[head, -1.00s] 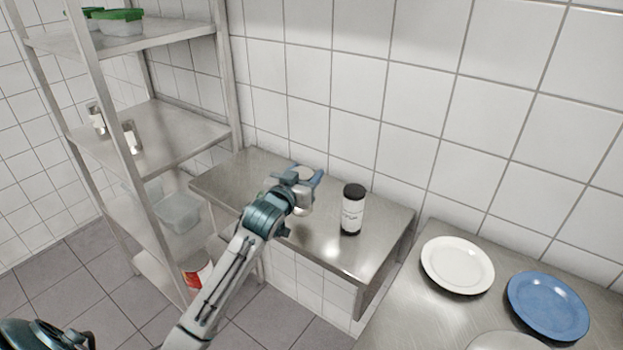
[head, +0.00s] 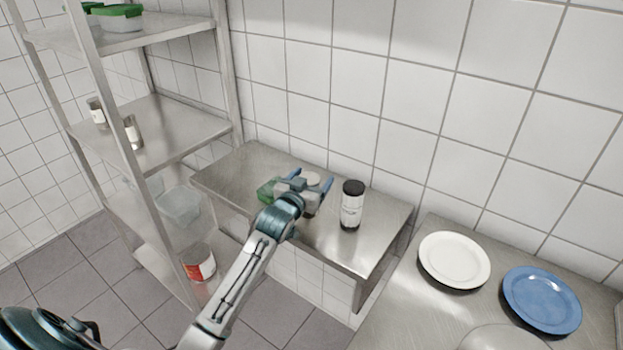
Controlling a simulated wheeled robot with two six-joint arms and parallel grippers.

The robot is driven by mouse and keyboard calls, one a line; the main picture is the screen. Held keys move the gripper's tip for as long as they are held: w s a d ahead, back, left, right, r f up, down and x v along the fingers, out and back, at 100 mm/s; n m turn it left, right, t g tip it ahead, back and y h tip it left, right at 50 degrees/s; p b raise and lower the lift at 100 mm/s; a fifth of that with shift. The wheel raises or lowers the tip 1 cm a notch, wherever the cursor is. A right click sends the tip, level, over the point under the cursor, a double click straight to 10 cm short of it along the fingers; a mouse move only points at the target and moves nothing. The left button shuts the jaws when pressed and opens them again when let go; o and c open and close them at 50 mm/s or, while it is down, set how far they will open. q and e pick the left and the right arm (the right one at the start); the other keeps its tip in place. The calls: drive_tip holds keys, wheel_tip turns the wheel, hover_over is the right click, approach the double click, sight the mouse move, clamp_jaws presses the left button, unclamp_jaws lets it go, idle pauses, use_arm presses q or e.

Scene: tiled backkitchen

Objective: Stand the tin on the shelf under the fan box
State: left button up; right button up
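A dark cylinder with a black lid and white label (head: 351,205) stands upright on the steel wall table (head: 365,240). A red and white tin (head: 199,262) stands low in the steel rack at left; I cannot tell which is the task's tin. My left gripper (head: 309,182) is over the table, left of the black-lidded cylinder and apart from it. Its blue fingers are spread. A small pale round shape shows between them, not clear enough to name. My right gripper is out of view. I cannot make out a fan box.
The rack's middle shelf (head: 175,135) bears small jars (head: 132,131); green-lidded boxes (head: 122,18) stand above. A clear tub (head: 179,206) sits lower. A green object (head: 268,190) lies beside my gripper. A white plate (head: 454,259) and blue plate (head: 542,300) lie on the right counter.

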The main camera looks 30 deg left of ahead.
use_arm(q)
drive_tip(key=s+b, duration=0.2)
drive_tip(key=s, duration=1)
drive_tip(key=shift+d+r+b, duration=0.3)
drive_tip(key=shift+d+r, duration=0.05)
drive_tip(key=shift+r, duration=0.05)
